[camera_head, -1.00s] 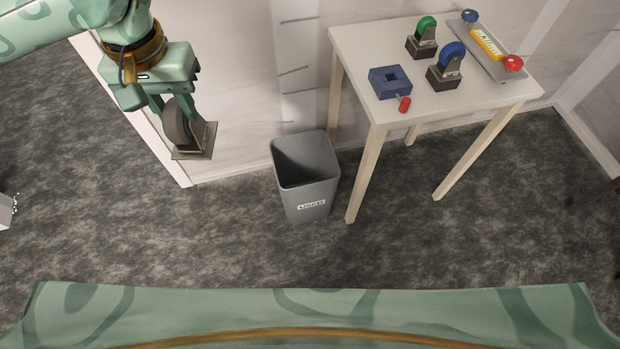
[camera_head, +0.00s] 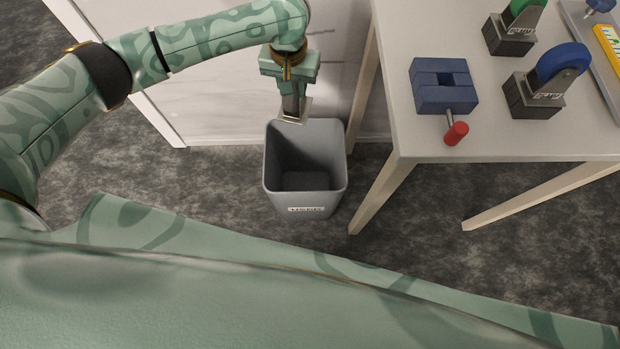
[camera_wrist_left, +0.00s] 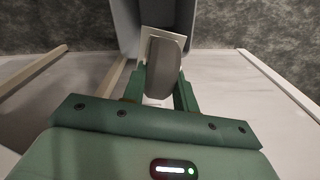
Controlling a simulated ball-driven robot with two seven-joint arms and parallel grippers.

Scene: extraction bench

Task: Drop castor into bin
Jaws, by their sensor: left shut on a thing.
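My left gripper (camera_head: 292,92) is shut on a grey castor (camera_head: 293,112). In the head view the castor shows small, its pale plate at the lower end, over the far rim of the grey bin (camera_head: 280,199). In the left wrist view the wheel (camera_wrist_left: 163,68) sits between the two green fingers (camera_wrist_left: 160,92), with the plate beyond it. The bin (camera_wrist_left: 124,22) shows past the plate there. The visible bin floor is bare. The castor's height above the rim is hard to judge. My right gripper is not in view.
A white table (camera_head: 415,135) stands right of the bin, one leg close beside it. On it are a blue vise (camera_head: 443,93) with a red-ended handle, a blue-wheeled castor (camera_head: 560,62), a green-wheeled castor (camera_head: 525,10) and a tray (camera_head: 578,22). A white wall is behind the bin.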

